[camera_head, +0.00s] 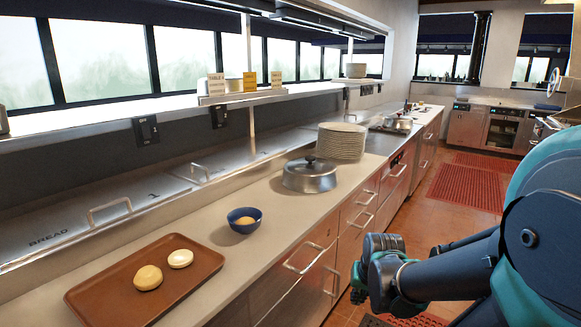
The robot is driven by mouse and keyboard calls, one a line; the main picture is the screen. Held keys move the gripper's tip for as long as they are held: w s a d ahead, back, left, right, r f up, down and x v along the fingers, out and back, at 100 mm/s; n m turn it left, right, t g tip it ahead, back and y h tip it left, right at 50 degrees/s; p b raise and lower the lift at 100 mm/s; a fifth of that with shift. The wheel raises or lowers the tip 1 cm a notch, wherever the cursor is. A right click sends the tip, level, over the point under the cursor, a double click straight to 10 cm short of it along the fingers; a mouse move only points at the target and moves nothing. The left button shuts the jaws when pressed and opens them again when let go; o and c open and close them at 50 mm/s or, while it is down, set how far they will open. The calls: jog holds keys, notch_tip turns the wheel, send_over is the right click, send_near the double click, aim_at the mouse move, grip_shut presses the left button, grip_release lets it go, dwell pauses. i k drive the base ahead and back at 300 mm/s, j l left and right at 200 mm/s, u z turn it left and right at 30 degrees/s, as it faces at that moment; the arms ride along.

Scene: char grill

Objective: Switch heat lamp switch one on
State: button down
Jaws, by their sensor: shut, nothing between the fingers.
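Black switch boxes are mounted on the dark wall panel under the pass shelf. One (146,130) is at the left and another (218,115) is a little right of it. Smaller dark boxes (363,90) show farther along. I cannot tell which one is switch one, or read any lever's position. My gripper (358,291) is at the lower right, beyond the counter's front edge and well away from the switches. It is shut and empty. Its fingertips are small and dark in this view.
Lidded bins (110,218) with handles lie below the switches. Drawer handles (303,259) stick out in front.

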aim_at(144, 129)
jog(key=u, duration=1.3)
